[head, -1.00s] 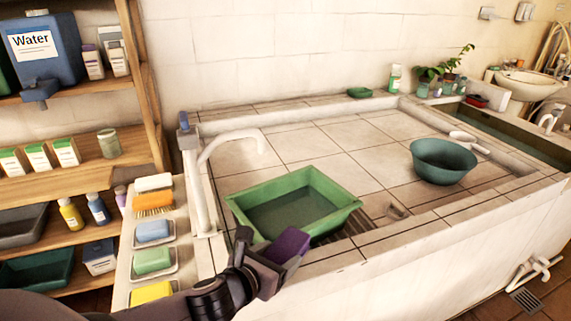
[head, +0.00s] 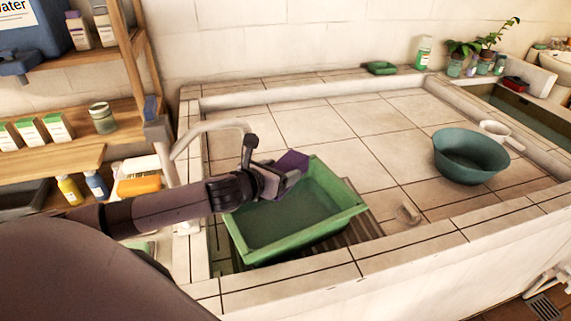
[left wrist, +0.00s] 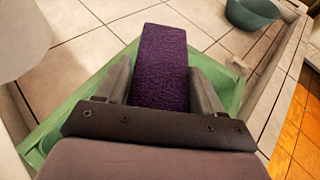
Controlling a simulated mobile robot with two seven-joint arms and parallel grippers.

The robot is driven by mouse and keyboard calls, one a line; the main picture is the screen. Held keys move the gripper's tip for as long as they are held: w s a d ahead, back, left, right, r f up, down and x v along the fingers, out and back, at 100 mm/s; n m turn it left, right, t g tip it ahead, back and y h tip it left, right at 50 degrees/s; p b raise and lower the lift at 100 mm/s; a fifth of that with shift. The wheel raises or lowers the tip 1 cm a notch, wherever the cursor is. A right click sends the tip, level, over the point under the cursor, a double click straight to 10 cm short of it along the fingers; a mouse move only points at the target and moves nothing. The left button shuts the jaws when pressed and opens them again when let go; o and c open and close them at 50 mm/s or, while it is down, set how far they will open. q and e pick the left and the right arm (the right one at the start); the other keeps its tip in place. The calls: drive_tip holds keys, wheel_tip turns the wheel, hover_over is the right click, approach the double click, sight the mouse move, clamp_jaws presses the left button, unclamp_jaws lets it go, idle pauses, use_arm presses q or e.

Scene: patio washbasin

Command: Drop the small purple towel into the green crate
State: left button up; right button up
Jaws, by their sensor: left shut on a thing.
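The small purple towel (head: 293,161) is held in my left gripper (head: 279,177), which is shut on it. In the left wrist view the towel (left wrist: 160,68) stands out between the two fingers. The green crate (head: 340,222) sits on the slatted part of the tiled basin. In the head view the towel and gripper appear over the crate's far left part. In the left wrist view the crate's green rim (left wrist: 68,112) shows below and around the gripper. My right gripper is not in view.
A white tap (head: 205,128) rises at the basin's left edge, close behind my left arm. A teal bowl (head: 470,160) and a white scoop (head: 497,131) are at the right. Wooden shelves (head: 75,168) stand at the left.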

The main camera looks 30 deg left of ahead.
use_arm(q)
drive_tip(key=shift+s+f, duration=0.1)
drive_tip(key=shift+f, duration=2.7)
drive_tip(key=o, duration=1.1)
drive_tip(key=shift+s, duration=0.15)
drive_tip(key=shift+v, duration=3.5)
